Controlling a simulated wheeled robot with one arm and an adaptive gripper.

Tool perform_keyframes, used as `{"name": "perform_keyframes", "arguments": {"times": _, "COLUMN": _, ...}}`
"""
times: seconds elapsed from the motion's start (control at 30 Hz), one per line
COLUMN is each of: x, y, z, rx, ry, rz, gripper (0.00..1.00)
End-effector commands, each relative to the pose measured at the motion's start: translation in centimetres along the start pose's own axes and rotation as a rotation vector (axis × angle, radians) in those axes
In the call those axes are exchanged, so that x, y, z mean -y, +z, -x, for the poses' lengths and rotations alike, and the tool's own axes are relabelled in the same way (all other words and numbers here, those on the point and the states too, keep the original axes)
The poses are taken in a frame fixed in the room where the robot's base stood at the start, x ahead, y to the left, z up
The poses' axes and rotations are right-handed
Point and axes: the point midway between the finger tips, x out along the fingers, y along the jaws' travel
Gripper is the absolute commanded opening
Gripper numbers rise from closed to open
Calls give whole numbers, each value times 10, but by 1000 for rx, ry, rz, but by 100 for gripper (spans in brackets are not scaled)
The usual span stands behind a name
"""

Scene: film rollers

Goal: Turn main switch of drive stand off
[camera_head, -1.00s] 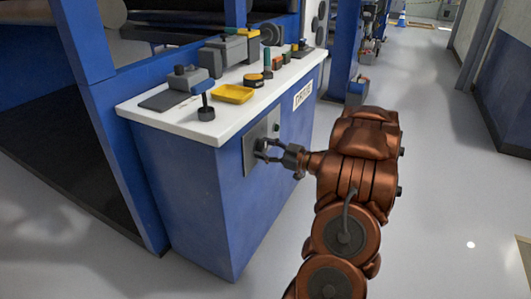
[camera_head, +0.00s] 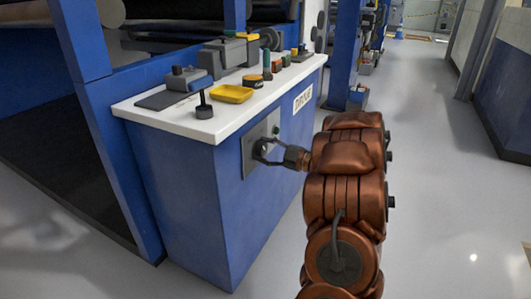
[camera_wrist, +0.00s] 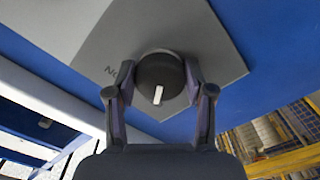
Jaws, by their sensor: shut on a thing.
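The drive stand (camera_head: 190,190) is a blue cabinet with a white top and a "DRIVE" label (camera_head: 303,98). A grey switch plate (camera_head: 249,167) is on its side face, and the plate also fills much of the wrist view (camera_wrist: 215,55). The main switch is a round black knob (camera_wrist: 160,72) with a white mark pointing toward the bottom of the wrist picture. Letters beside it look like "ON" upside down. My gripper (camera_wrist: 158,82) has one finger on each side of the knob and is shut on it. In the head view my gripper (camera_head: 265,150) hides most of the knob.
On the white top are a yellow tray (camera_head: 232,94), a black upright lever (camera_head: 204,106) and grey boxes. A blue post (camera_head: 346,55) stands behind the stand. The floor (camera_head: 440,190) to the right is clear. Yellow-framed racks show in the wrist view (camera_wrist: 275,135).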

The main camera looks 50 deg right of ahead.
Motion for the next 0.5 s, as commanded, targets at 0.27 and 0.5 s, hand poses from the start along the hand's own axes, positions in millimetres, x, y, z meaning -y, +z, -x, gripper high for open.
{"name": "perform_keyframes", "arguments": {"times": 0.27, "x": 0, "y": 0, "z": 0, "rx": 0, "ry": 0, "rz": 5, "gripper": 18}}
{"name": "perform_keyframes", "arguments": {"times": 0.5, "x": 0, "y": 0, "z": 0, "rx": 0, "ry": 0, "rz": 5, "gripper": 66}}
